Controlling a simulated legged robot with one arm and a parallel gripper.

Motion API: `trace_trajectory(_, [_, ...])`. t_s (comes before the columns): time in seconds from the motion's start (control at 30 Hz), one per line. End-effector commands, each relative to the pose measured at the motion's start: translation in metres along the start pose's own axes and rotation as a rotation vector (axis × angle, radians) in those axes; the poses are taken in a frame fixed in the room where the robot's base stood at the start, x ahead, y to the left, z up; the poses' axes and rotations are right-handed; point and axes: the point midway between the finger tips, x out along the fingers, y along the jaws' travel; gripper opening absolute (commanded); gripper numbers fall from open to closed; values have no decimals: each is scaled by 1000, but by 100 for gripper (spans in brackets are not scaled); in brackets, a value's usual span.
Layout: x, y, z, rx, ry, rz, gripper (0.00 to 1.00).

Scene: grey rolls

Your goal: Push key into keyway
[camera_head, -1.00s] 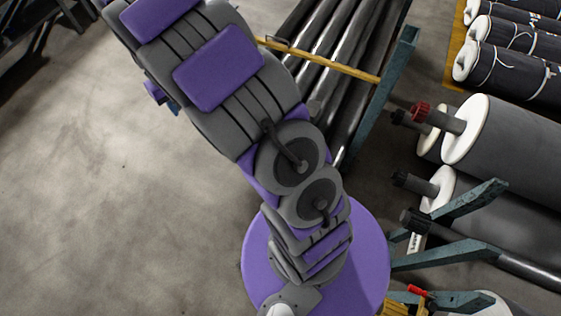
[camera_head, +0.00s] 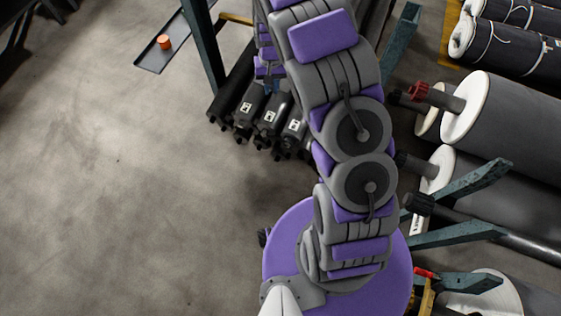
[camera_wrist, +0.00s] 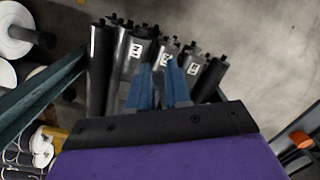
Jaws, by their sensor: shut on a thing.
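My gripper (camera_wrist: 160,88) shows in the wrist view as two blue fingers close together. They are shut on a small grey piece, probably the key (camera_wrist: 158,92), mostly hidden between the fingers. In the head view my gripper (camera_head: 271,84) is small and partly hidden by my arm, over the dark rollers. Several dark rollers (camera_wrist: 124,75) with white number labels lie side by side beyond the fingers. Their ends and shafts also show in the head view (camera_head: 270,118). No keyway can be made out on them. Whether the key touches a roller cannot be told.
Large grey rolls with white end discs (camera_head: 468,106) and teal rack arms (camera_head: 470,190) stand at the right. A teal post (camera_head: 203,45) rises left of the rollers. An orange cylinder (camera_head: 164,42) sits on a dark tray. The concrete floor at left is clear.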

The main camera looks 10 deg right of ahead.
Motion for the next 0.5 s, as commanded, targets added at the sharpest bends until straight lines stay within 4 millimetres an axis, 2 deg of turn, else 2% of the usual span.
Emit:
trace_trajectory(0.03, [24, -3, -2, 17, -19, 0, 0])
trace_trajectory(0.27, [115, -13, -7, 127, -78, -6, 0])
trace_trajectory(0.5, [215, -14, 0, 252, -139, -20, 0])
